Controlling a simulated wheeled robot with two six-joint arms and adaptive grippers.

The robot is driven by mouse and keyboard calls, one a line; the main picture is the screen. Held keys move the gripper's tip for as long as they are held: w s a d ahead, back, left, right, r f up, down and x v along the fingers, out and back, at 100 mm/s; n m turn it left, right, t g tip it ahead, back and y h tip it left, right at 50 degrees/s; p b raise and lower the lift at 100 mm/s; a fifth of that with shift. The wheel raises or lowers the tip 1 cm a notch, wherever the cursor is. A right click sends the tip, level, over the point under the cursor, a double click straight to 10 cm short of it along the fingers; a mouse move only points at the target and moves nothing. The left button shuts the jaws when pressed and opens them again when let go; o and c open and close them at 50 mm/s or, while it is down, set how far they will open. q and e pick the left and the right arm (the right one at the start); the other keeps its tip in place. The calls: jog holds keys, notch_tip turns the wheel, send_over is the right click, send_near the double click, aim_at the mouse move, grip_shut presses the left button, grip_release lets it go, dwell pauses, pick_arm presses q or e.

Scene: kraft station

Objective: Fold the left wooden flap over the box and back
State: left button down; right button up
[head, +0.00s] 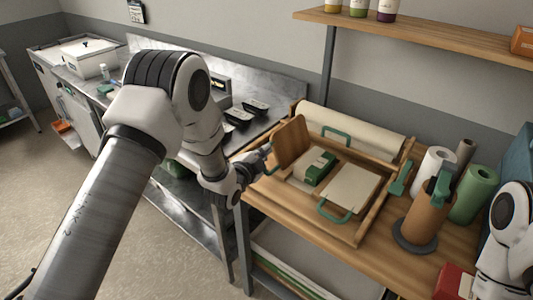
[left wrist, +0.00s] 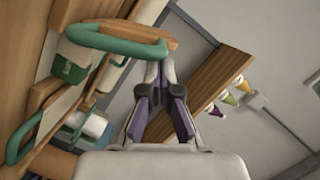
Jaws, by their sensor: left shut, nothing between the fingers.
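The left wooden flap (head: 292,142) stands raised and tilted at the left of the wooden frame (head: 365,232) in the head view. A green-and-white box (head: 315,166) lies inside the frame, right of the flap; it appears to show in the left wrist view (left wrist: 72,62). My left gripper (head: 266,151) is beside the flap's outer left side, near a green handle (head: 274,167). In the left wrist view my left gripper (left wrist: 160,72) is shut and empty, and a green handle (left wrist: 118,40) shows close to it. I cannot tell whether they touch. My right gripper is out of view.
A pale panel (head: 352,187) lies right of the box. A paper roll (head: 350,128) lies behind the frame. A brown roll (head: 425,215), white roll (head: 437,165) and green roll (head: 474,192) stand at the right. A shelf (head: 430,37) hangs above.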

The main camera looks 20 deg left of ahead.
pick_arm(q)
jog(key=w+a+f+n+b, duration=0.1)
jog(key=a+f+n+b, duration=0.1)
jog(key=w+a+f+n+g+h+b, duration=0.1)
jog(key=a+f+n+b, duration=0.1)
jog(key=a+n, duration=0.1)
jog(key=w+a+f+n+h+b, duration=0.1)
jog(key=a+f+n+b, duration=0.1)
jog(key=a+n, duration=0.1)
jog(key=shift+g, duration=0.4)
jog(key=shift+w+a+f+n+h+b, duration=0.1)
jog(key=shift+a+f+n+h+b, duration=0.15)
jog(key=shift+f+n+b, duration=0.2)
jog(key=shift+a+f+n+h+b, duration=0.15)
jog(key=shift+f+n+h+b, duration=0.2)
jog(key=shift+f+n, duration=0.2)
jog(key=shift+w+a+f+b, duration=0.1)
jog(key=shift+a+f+b, duration=0.1)
jog(key=shift+f+b, duration=0.3)
jog(key=shift+f, duration=0.1)
